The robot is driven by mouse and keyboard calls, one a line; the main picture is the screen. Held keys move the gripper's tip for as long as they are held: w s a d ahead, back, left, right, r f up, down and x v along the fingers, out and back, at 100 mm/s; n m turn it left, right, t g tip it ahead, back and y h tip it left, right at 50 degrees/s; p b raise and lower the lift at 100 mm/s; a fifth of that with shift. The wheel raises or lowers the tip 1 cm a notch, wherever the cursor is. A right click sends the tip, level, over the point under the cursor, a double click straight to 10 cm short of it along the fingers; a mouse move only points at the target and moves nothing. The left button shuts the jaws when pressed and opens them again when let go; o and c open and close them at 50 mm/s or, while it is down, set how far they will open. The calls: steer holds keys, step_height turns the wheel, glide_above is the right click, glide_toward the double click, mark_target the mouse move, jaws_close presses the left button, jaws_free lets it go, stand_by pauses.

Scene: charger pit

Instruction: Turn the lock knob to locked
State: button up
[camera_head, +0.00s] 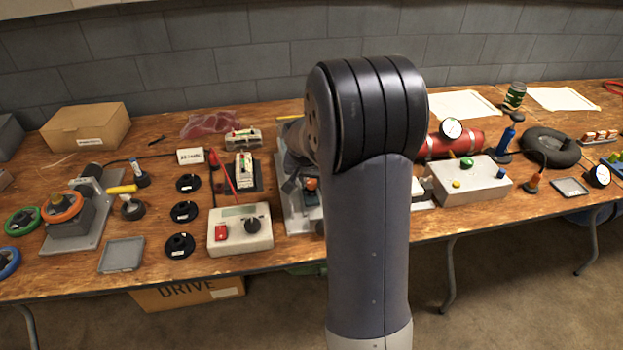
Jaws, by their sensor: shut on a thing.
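My arm stands upright in the middle of the head view and hides much of the station behind it. Part of my gripper (291,184) shows as dark pieces left of the arm, low over a light grey panel (297,218). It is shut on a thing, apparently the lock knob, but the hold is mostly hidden. The knob's own shape and its turn angle cannot be made out. A small orange-red part (311,184) on the panel shows between the gripper and the arm.
A control box (240,230) with a red switch and black dial stands left of the panel. Black round pieces (184,212) lie further left. A grey button box (470,181) and red cylinder (466,142) stand right of the arm. The table's front edge runs close below.

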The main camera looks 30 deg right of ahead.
steer(key=shift+f+m+h+b, duration=0.15)
steer(key=shift+m+h+b, duration=0.15)
steer(key=shift+m+b, duration=0.5)
steer(key=shift+w+a+m+g+h+b, duration=0.15)
steer(key=shift+m+g+h+b, duration=0.25)
steer(key=shift+m+b, duration=0.65)
steer(key=m+g, duration=0.2)
steer(key=m, duration=0.3)
steer(key=shift+w+b, duration=0.15)
steer(key=shift+b, duration=0.15)
steer(key=m+g, duration=0.1)
steer(key=m, duration=0.3)
steer(key=shift+w+r+m+g+p, duration=0.15)
steer(key=shift+r+m+g+p, duration=0.1)
steer(key=shift+g+p, duration=0.15)
steer(key=m, duration=0.2)
steer(key=m+g+p, duration=0.1)
steer(key=m, duration=0.1)
steer(key=shift+w+m+g+y, duration=0.1)
steer(key=shift+m+g+y, duration=0.2)
steer(key=shift+y, duration=0.1)
steer(key=shift+f, duration=0.1)
